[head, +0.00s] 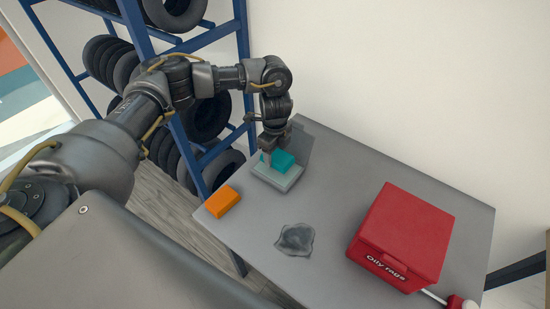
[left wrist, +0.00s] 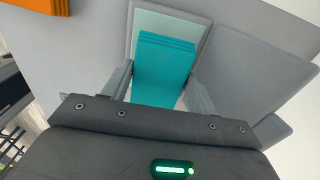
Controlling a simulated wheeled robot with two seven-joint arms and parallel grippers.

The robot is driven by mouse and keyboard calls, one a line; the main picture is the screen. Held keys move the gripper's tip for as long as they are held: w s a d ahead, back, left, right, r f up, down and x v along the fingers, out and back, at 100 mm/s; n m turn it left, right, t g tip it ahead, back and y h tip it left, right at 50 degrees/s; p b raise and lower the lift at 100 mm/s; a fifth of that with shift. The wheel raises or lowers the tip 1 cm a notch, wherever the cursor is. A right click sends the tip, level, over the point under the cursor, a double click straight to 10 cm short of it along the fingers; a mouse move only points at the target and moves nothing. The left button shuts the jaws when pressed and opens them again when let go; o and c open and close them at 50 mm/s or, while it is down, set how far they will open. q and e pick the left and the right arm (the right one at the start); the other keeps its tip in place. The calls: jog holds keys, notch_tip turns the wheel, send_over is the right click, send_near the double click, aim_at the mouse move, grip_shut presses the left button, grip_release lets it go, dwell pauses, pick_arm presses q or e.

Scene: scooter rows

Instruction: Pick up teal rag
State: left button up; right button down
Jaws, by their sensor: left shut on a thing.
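The teal rag (head: 283,160) is a small folded block on a pale grey tray (head: 277,180) at the far left of the table. My left gripper (head: 270,155) points down over it with its fingers around it. In the left wrist view the teal rag (left wrist: 165,68) sits between the two fingers of my left gripper (left wrist: 158,90), which is shut on it. The tray (left wrist: 143,20) shows under and behind the rag. I cannot tell if the rag is lifted clear of the tray. My right gripper is not in view.
An orange block (head: 223,201) lies at the table's left edge. A crumpled grey rag (head: 295,240) lies near the front. A red "Oily rags" box (head: 405,235) stands at the right. A blue rack (head: 160,80) with tyres stands behind. The table's (head: 350,180) middle is clear.

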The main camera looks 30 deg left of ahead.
aim_at(274, 163)
pick_arm(q)
jog(key=s+r, duration=0.1)
jog(key=r, duration=0.1)
jog(key=s+d+r, duration=0.1)
jog(key=s+r, duration=0.1)
jog(key=shift+s+d+r, duration=0.1)
jog(key=shift+r, duration=0.05)
jog(key=s+d+r, duration=0.3)
jog(key=s+r, duration=0.1)
jog(key=s, duration=0.5)
jog(key=shift+s+d+r+b, duration=0.25)
jog(key=shift+r+b, duration=0.1)
jog(key=shift+b, duration=0.1)
